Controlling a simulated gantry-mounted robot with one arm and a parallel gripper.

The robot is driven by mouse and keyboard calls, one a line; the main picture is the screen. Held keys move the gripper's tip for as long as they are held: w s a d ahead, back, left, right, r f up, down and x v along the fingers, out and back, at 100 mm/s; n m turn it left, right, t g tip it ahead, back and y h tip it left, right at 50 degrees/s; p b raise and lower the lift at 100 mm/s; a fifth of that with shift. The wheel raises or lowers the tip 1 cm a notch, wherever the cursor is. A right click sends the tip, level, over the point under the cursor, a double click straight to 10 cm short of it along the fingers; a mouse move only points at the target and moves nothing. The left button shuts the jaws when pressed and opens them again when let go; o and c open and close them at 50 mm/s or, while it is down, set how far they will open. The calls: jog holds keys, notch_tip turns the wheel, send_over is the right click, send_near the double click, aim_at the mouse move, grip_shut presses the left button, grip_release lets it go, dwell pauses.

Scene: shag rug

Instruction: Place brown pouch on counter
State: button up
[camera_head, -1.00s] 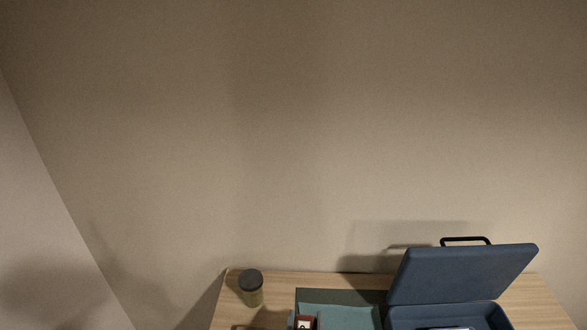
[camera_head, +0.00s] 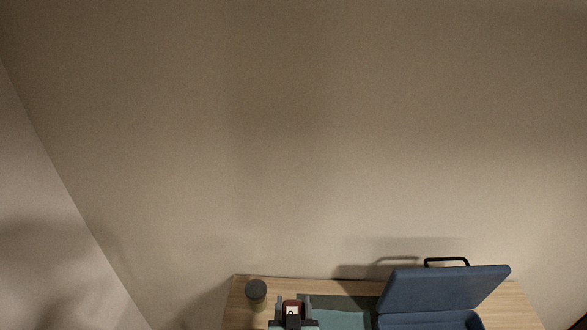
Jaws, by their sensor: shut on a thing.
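My gripper (camera_head: 293,304) is at the bottom edge of the head view, its two grey fingers on either side of a small reddish-brown item with a pale label, the brown pouch (camera_head: 293,303). The gripper is shut on it. The pouch is partly hidden by the fingers and the wrist. It shows in front of the left part of a teal tray or box; its height above the surface cannot be told. The wooden counter (camera_head: 517,306) runs along the bottom of the view, and its front is out of frame.
A dark-lidded jar (camera_head: 256,291) stands at the counter's back left, close to the gripper. The teal tray or box (camera_head: 345,319) is in the middle. An open blue case (camera_head: 445,289) with a black handle stands at the right. A plain wall is behind.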

notch_tip(320, 180, up, 3)
jog(key=shift+r+p, duration=0.1)
jog(key=shift+p, duration=0.8)
